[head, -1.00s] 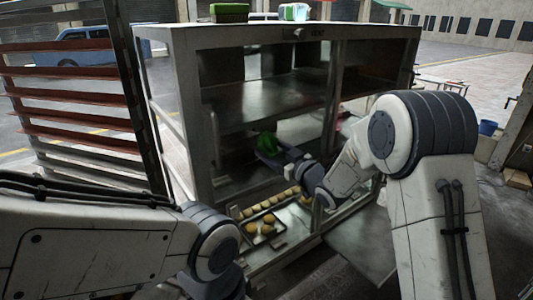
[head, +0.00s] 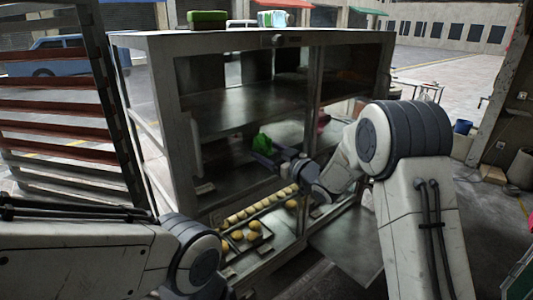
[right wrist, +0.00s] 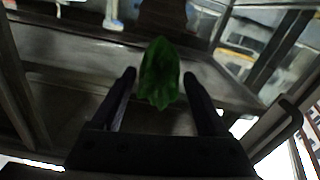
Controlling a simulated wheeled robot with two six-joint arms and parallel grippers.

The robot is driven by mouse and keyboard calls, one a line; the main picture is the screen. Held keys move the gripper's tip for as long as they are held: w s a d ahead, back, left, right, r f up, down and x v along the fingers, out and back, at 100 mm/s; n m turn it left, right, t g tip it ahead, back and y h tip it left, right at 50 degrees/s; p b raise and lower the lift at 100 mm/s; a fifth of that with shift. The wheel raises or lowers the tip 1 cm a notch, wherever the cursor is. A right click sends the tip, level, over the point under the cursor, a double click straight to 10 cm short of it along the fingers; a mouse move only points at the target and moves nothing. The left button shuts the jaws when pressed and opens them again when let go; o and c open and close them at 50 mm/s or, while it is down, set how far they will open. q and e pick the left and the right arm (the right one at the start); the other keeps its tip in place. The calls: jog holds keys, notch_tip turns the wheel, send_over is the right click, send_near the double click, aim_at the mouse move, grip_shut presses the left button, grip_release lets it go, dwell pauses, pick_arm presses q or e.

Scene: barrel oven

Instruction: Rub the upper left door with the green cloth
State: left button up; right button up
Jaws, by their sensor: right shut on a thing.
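The green cloth (head: 262,143) is bunched up in my right gripper (head: 270,154), in front of the oven's left half. In the right wrist view the cloth (right wrist: 160,75) sits between the two dark fingertips (right wrist: 160,88), which are shut on it. The upper left door (head: 235,85) is a dark, glassy panel in a grey metal frame; the cloth is near its lower part. I cannot tell whether the cloth touches it. My left arm comes in at the lower left; its gripper is out of view.
Trays of round buns (head: 245,235) lie low in the oven, below my right gripper. A lower flap (head: 345,243) hangs open at the front. A slatted rack (head: 60,105) stands at the left.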

jog(key=shift+s+a+b, duration=0.4)
jog(key=shift+s+a, duration=0.1)
jog(key=shift+a, duration=0.35)
jog(key=shift+s+a+b, duration=0.4)
jog(key=shift+s+a, duration=0.1)
jog(key=shift+a, duration=0.35)
jog(key=shift+s+a, duration=0.15)
jog(key=shift+a, duration=0.1)
jog(key=shift+c, duration=0.6)
jog(key=shift+s+a+b, duration=0.5)
jog(key=shift+s+a, duration=0.1)
jog(key=shift+a, duration=0.2)
jog(key=shift+s+a+b, duration=0.45)
jog(key=shift+s+a, duration=0.1)
jog(key=shift+a, duration=0.2)
jog(key=b, duration=0.1)
send_near(236, 154)
jog(key=shift+w+f, duration=0.1)
jog(key=shift+w, duration=0.2)
jog(key=shift+d, duration=0.15)
jog(key=shift+b+v, duration=0.3)
jog(key=shift+v, duration=1.15)
